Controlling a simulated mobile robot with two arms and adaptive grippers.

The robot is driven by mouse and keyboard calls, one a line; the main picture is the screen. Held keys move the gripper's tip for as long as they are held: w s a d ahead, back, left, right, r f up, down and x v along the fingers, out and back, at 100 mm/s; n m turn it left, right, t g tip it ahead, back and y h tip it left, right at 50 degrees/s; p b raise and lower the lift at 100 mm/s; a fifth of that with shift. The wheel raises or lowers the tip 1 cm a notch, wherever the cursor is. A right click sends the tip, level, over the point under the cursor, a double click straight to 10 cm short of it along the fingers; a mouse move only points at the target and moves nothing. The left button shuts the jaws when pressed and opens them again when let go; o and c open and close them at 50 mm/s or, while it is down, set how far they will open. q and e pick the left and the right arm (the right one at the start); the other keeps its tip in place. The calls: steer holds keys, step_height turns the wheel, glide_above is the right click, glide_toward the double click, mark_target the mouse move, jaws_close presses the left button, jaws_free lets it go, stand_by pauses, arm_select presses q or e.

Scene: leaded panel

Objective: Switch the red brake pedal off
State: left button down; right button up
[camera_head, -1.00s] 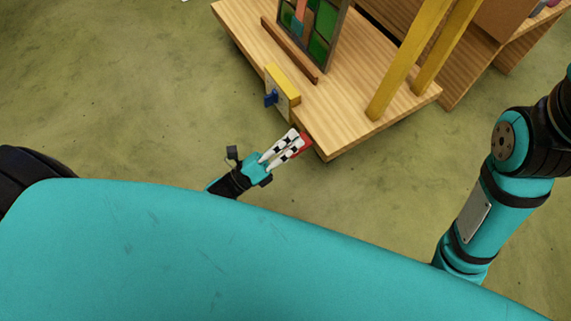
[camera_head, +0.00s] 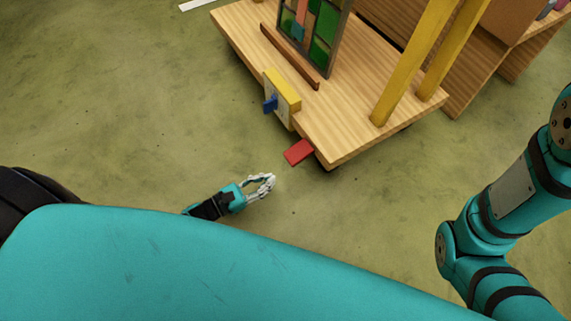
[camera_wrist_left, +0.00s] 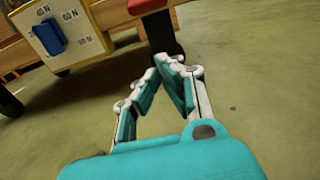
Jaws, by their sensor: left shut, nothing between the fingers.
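The red brake pedal (camera_head: 299,152) sticks out from the lower edge of the wooden cart, near its front corner. It also shows at the top of the left wrist view (camera_wrist_left: 147,6), mostly cut off by the frame edge. My left gripper (camera_head: 270,180) is shut and empty, below and left of the pedal in the head view, with a gap of floor between them. Its fingertips (camera_wrist_left: 165,65) meet in the left wrist view, below the pedal. My right gripper is out of view; only my right arm shows at the right.
The wooden cart (camera_head: 345,145) carries a leaded glass panel (camera_head: 322,28) and yellow posts (camera_head: 408,62). A yellow-edged box with a blue switch (camera_head: 270,104) is fixed to its side, left of the pedal. A dark wheel (camera_wrist_left: 163,38) stands under the cart. Open floor surrounds my left gripper.

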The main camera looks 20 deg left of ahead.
mark_target(299, 152)
arm_select(q)
steer(key=b+x, duration=0.1)
steer(key=x, duration=0.2)
steer(key=b+x, duration=0.2)
steer(key=x, duration=0.2)
steer(key=shift+w+d+f, duration=0.2)
steer(key=shift+w+f, duration=0.05)
steer(key=shift+s+a+r, duration=0.15)
steer(key=shift+r, duration=0.55)
steer(key=shift+s+a+r, duration=0.1)
steer(key=shift+s+r, duration=0.1)
steer(key=shift+r, duration=0.5)
steer(key=shift+s+a+r, duration=0.15)
steer(key=shift+r, duration=0.55)
